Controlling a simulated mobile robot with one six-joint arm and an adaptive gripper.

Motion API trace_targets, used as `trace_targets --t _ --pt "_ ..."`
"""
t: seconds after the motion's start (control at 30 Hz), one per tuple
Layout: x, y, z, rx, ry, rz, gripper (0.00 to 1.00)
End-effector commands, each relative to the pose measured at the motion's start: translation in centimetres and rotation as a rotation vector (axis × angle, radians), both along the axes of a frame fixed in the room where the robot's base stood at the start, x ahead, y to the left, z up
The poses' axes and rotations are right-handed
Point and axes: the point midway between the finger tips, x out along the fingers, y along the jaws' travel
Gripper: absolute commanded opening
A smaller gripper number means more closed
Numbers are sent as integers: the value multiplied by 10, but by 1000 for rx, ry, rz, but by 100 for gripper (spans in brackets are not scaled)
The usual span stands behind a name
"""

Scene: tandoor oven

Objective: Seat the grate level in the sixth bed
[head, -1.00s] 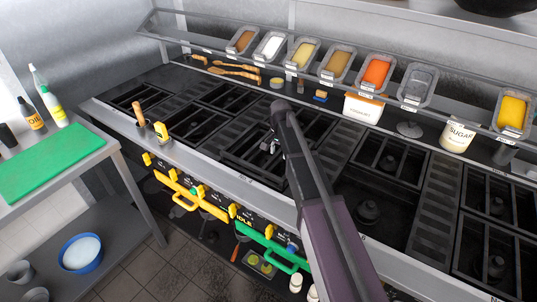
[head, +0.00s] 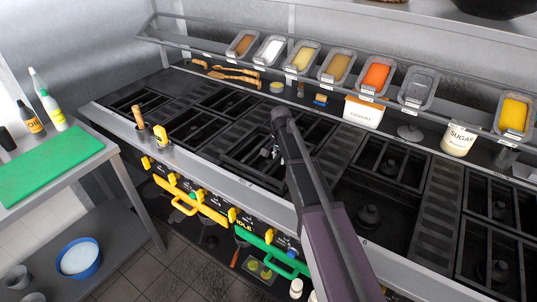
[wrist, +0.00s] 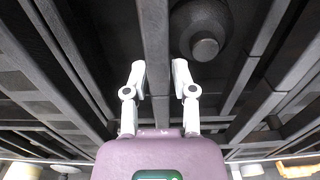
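The dark grate (head: 240,163) is at the middle of the cooktop, under my gripper, and looks slightly raised and offset over the bed below it. My gripper (head: 269,153) points down at its middle. In the wrist view, the two pale fingers of my gripper (wrist: 160,78) stand on either side of a dark grate bar (wrist: 153,35), close against it. A round burner (wrist: 205,45) shows beyond the bar. My arm hides the right part of the grate and bed, so I cannot tell whether its edges touch the bed rim.
Fixed grates (head: 390,165) and burners lie to the right. A rail with food tubs (head: 375,77) runs behind, above a yoghurt tub (head: 362,112) and sugar pot (head: 458,138). Yellow handles (head: 190,200) and a green handle (head: 275,255) project in front. A side table holds a green board (head: 50,165).

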Motion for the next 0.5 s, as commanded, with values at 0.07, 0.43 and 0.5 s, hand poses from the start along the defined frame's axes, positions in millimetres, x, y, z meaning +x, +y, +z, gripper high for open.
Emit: trace_targets --t 0.07,0.43,0.5 --pt "0 0 0 0 0 0 0" --pt "0 2 0 1 0 2 0" --pt "0 2 0 1 0 2 0"
